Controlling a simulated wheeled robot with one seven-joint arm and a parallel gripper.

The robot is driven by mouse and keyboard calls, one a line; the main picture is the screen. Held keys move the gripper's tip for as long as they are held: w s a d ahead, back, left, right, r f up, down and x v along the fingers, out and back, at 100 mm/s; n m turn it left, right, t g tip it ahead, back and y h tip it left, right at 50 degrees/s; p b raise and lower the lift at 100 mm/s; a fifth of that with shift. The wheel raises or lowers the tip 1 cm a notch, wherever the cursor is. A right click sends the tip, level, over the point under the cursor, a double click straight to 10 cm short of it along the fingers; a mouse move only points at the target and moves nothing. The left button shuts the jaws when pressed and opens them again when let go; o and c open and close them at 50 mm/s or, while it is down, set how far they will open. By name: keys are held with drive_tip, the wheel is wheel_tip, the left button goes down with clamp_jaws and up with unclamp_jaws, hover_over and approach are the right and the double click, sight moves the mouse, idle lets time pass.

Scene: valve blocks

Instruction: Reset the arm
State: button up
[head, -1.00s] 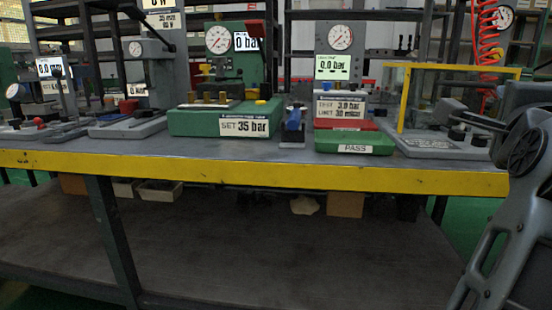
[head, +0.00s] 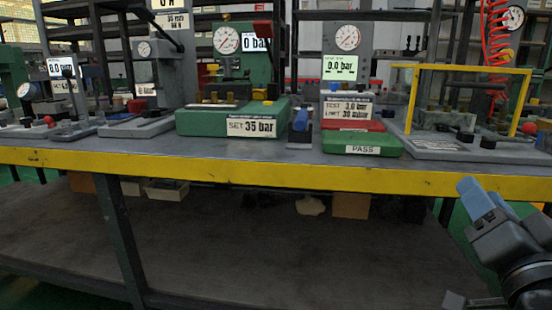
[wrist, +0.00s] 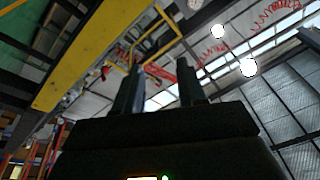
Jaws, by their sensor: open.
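My gripper (wrist: 158,88) is open and empty in the wrist view. Its two dark fingers stand apart, with nothing between them, and point up past the underside of the bench edge toward the ceiling. In the head view, the dark end of my arm (head: 510,245) is at the lower right, in front of the bench's yellow front edge (head: 250,173). It appears clear of the bench, and nothing is held.
The bench carries a green test block (head: 215,122) with a "SET 35 bar" label, a green "PASS" base (head: 362,144), a small blue-topped block (head: 300,122) and a yellow frame (head: 405,98). A lower shelf (head: 290,240) spans below. A red coiled hose (head: 497,45) hangs at right.

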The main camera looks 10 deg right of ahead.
drive_tip(key=s+a+f+n+g+y, duration=0.1)
drive_tip(key=s+a+f+n+y, duration=0.25)
drive_tip(key=s+f+n, duration=0.55)
drive_tip(key=s+a+f+g+y, duration=0.1)
drive_tip(key=s+a+f, duration=0.25)
drive_tip(key=s, duration=0.45)
drive_tip(key=s+a+f+g+y, duration=0.1)
drive_tip(key=s+a+f+g, duration=0.1)
drive_tip(key=s+f, duration=0.45)
drive_tip(key=s+a+f+g+y, duration=0.1)
drive_tip(key=s+a+f, duration=0.15)
drive_tip(key=s, duration=0.65)
wheel_tip(320, 180, up, 30)
drive_tip(key=p, duration=3)
drive_tip(key=shift+s+d+f, duration=0.15)
drive_tip(key=shift+s, duration=0.05)
